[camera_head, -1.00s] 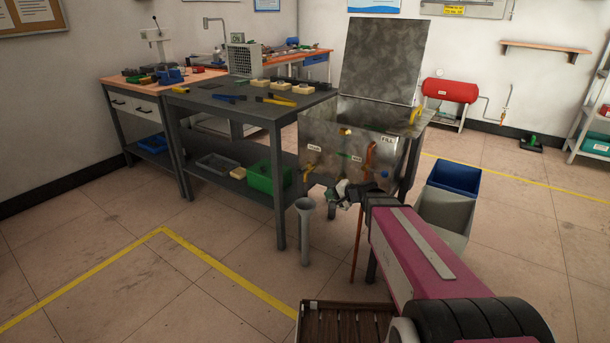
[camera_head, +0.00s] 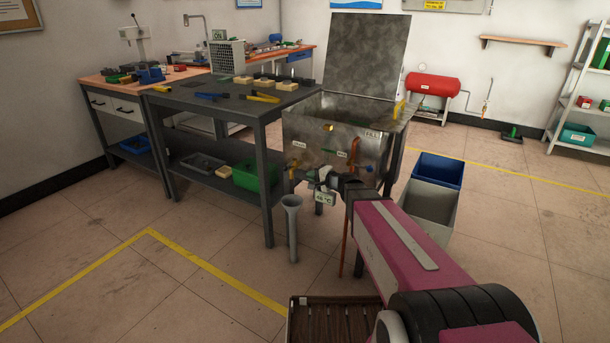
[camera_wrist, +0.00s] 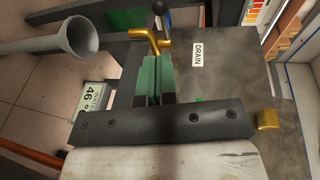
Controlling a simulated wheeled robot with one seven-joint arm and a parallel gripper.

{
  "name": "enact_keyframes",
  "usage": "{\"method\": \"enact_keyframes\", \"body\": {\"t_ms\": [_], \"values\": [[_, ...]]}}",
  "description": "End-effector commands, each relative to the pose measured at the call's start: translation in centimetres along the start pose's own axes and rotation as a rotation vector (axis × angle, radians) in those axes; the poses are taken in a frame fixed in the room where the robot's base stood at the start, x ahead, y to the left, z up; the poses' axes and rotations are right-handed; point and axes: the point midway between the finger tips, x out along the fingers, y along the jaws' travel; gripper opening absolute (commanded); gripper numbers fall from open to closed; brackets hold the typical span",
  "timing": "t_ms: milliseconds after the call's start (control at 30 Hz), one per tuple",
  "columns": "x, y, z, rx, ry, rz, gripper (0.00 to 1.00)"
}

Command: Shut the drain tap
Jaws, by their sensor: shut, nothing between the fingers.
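The metal tank (camera_head: 318,139) stands with its lid raised, and its front carries a DRAIN label (camera_head: 298,145), which also reads clearly in the wrist view (camera_wrist: 198,54). The drain tap (camera_wrist: 148,40) is a bent brass piece by that label; it also shows small at the tank's lower left in the head view (camera_head: 292,166). My gripper (camera_wrist: 158,62) has its green-padded fingers together and empty, with the tips just beside the tap. I cannot tell whether they touch it. In the head view my gripper (camera_head: 316,179) is in front of the tank's lower front.
A grey funnel-topped pipe (camera_head: 292,225) stands below the tap. A 46 °C display (camera_head: 325,198) hangs near my gripper. An orange pipe (camera_head: 354,150) is on the tank's right. A dark workbench (camera_head: 219,100) is at left; blue and grey bins (camera_head: 428,206) are at right.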

Motion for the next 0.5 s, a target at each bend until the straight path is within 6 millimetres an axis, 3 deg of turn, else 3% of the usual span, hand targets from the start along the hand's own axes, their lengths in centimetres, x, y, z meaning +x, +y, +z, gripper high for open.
{"method": "enact_keyframes", "body": {"t_ms": [500], "values": [[9.6,0.0,-0.2,0.0,-0.001,0.0,0.0]]}}
